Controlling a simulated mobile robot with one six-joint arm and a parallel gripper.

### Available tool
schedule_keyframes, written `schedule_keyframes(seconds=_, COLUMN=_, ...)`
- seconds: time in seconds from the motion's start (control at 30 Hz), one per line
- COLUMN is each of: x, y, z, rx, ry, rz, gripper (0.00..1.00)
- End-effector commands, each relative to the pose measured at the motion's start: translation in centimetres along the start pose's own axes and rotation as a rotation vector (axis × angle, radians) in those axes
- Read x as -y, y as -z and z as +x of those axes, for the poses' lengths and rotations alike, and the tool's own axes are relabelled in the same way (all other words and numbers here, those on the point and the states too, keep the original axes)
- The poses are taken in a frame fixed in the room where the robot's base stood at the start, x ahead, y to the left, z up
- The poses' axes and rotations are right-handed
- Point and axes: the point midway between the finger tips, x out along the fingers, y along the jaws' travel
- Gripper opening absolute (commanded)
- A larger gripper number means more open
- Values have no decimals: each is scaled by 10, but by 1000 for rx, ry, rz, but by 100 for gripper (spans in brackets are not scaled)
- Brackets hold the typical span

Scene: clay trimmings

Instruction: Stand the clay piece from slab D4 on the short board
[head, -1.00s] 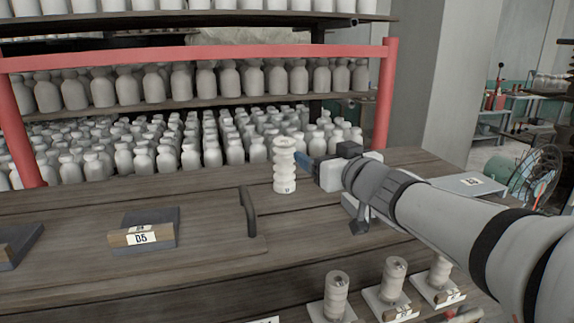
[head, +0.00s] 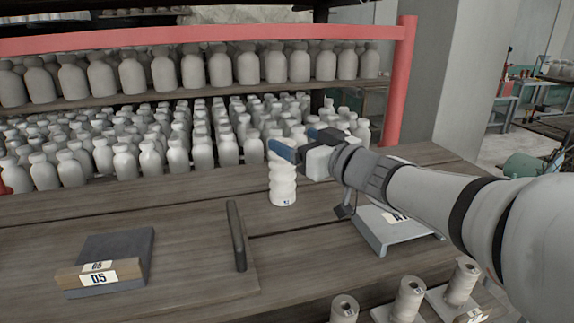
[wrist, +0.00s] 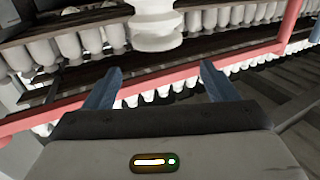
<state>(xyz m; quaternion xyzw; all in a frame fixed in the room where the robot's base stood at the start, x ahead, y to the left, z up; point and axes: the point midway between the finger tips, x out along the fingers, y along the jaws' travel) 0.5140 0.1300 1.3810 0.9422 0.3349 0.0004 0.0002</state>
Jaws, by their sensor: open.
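A pale ribbed clay piece (head: 283,185) stands upright on the plank table, with a small label near its foot that I cannot read. My gripper (head: 300,145) is open and empty at the level of its upper part; a blue finger overlaps its top in the head view. In the wrist view a white ribbed form (wrist: 155,28) shows beyond and between the open fingers (wrist: 162,85). Contact cannot be told. I can read no D4 label. A dark board with a wooden front marked D5 (head: 110,260) lies at left; which board is the short one is unclear.
A low grey stand (head: 385,236) with a label is under my arm. Several spool-like pieces (head: 408,298) stand at the front right. A red rail (head: 200,37) and shelves of bottles (head: 190,70) lie behind.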

Motion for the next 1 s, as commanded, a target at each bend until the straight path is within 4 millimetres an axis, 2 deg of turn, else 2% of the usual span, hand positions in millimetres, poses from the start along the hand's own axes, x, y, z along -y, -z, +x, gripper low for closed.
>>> schedule_keyframes(seconds=0.03, x=0, y=-15, z=0, rx=4, ry=0, rz=5, gripper=79)
schedule_keyframes(seconds=0.1, x=-1, y=-30, z=0, rx=5, ry=-1, rz=5, gripper=79)
schedule_keyframes(seconds=0.27, x=-1, y=-57, z=0, rx=4, ry=-2, rz=3, gripper=79)
schedule_keyframes(seconds=0.53, x=-2, y=-56, z=19, rx=1, ry=-2, rz=1, gripper=79)
schedule_keyframes(seconds=0.83, x=-2, y=-55, z=66, rx=1, ry=-2, rz=1, gripper=79)
schedule_keyframes(seconds=1.0, x=-3, y=-55, z=74, rx=0, ry=-5, rz=0, gripper=79)
